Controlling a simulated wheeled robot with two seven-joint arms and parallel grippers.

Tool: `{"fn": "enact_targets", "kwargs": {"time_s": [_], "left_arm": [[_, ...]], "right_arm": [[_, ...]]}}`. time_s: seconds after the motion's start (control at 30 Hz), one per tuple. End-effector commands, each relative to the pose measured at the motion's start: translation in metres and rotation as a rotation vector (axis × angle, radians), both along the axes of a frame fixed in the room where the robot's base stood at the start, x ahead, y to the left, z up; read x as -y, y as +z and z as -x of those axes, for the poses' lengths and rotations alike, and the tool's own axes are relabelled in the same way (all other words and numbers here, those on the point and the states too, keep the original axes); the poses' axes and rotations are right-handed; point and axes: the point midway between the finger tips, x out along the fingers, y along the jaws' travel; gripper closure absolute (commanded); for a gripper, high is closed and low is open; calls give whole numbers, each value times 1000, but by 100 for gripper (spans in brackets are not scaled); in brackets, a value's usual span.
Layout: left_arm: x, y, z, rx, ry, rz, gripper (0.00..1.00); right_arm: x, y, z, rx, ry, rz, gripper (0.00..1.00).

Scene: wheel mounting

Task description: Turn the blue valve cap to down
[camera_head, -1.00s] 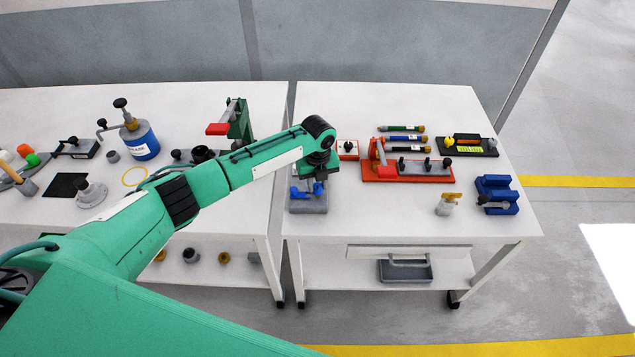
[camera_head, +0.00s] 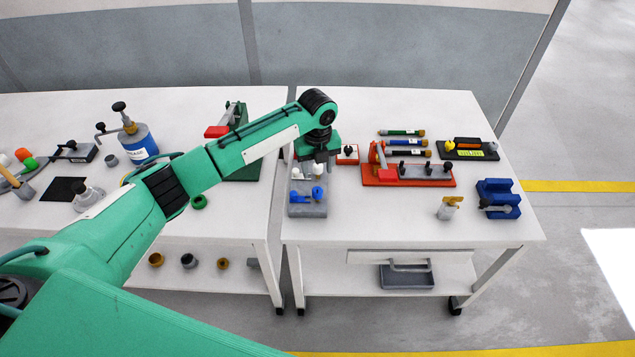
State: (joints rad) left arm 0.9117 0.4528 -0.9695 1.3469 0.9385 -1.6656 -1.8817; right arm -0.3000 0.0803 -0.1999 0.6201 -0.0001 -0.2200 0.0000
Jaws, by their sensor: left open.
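Blue valve parts (camera_head: 318,193) sit on top of a grey block (camera_head: 307,210) near the left edge of the right-hand table. They appear as two small blue pieces, with a lever-like part between them; their exact pointing direction is too small to tell. Two small white pieces (camera_head: 318,170) show just behind them. My left gripper (camera_head: 319,158) is open, above and behind the blue parts, and apart from them. Its fingertips are hard to make out. My right gripper is not in view.
A red fixture (camera_head: 408,176) and a small red-and-white box (camera_head: 347,154) stand to the right. A blue block (camera_head: 498,198) and a small brass-topped part (camera_head: 448,207) are farther right. The table front between the grey block and the brass-topped part is clear.

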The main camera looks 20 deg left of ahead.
Motion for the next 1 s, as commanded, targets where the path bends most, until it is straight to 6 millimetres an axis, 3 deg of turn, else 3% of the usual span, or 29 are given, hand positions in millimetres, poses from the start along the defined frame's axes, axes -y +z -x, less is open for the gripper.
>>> {"fn": "enact_targets", "kwargs": {"time_s": [0.2, 0.4, 1.0], "left_arm": [[0, 41, -1, 5, -1, 0, 51], [0, 59, 0, 1, 0, -1, 51], [4, 55, 4, 1, 10, 5, 51]], "right_arm": [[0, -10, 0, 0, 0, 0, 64], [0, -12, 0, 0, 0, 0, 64], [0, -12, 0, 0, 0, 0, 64]]}}
